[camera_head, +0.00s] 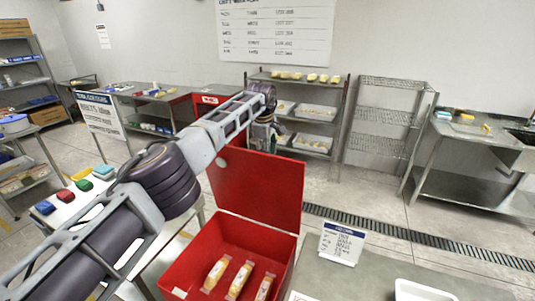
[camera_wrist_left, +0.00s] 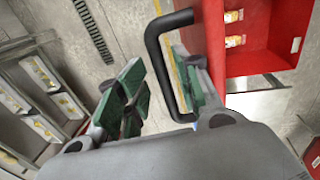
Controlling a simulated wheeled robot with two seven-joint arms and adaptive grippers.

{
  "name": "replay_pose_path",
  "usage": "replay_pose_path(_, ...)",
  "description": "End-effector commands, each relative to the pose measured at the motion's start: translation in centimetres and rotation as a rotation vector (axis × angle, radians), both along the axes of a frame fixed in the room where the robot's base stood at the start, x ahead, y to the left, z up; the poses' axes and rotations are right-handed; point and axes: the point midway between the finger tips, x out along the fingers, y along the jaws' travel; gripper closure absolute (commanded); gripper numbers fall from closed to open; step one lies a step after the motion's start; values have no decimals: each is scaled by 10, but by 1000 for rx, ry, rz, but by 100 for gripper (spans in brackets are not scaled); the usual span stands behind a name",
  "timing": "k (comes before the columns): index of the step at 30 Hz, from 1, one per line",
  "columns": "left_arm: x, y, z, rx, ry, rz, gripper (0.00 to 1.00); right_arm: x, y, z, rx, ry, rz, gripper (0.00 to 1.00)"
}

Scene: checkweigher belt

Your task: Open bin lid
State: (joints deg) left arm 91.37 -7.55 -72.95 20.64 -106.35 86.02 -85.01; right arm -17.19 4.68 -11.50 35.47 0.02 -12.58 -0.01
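The red bin (camera_head: 170,265) stands at the bottom centre of the head view. Its red lid (camera_head: 255,190) stands raised at the bin's far side, so the inside shows, with packaged bars (camera_head: 240,279) lying in it. My left arm reaches over the bin; my left gripper (camera_head: 265,128) is just beyond the lid's top edge, partly hidden. In the left wrist view, the left gripper (camera_wrist_left: 160,90) has its green-padded fingers apart. The black handle (camera_wrist_left: 165,65) runs between them, closer to the right finger; contact is unclear. My right gripper is not in view.
A small sign (camera_head: 342,243) and a white tray (camera_head: 420,291) stand right of the bin. Coloured blocks (camera_head: 82,185) lie on a surface at left. Wire shelves (camera_head: 385,125) and a steel table (camera_head: 470,145) stand farther back. Floor beyond the lid is open.

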Motion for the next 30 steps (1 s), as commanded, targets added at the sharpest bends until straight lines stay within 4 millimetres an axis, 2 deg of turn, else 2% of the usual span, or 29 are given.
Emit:
replay_pose_path(18, -12, 3, 83, 3, 3, -2, 67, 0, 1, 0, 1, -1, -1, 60)
replay_pose_path(24, -15, 4, 99, 3, 6, -3, 67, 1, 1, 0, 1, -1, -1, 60)
replay_pose_path(30, -16, 4, 104, 3, 8, -2, 67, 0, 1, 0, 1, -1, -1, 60)
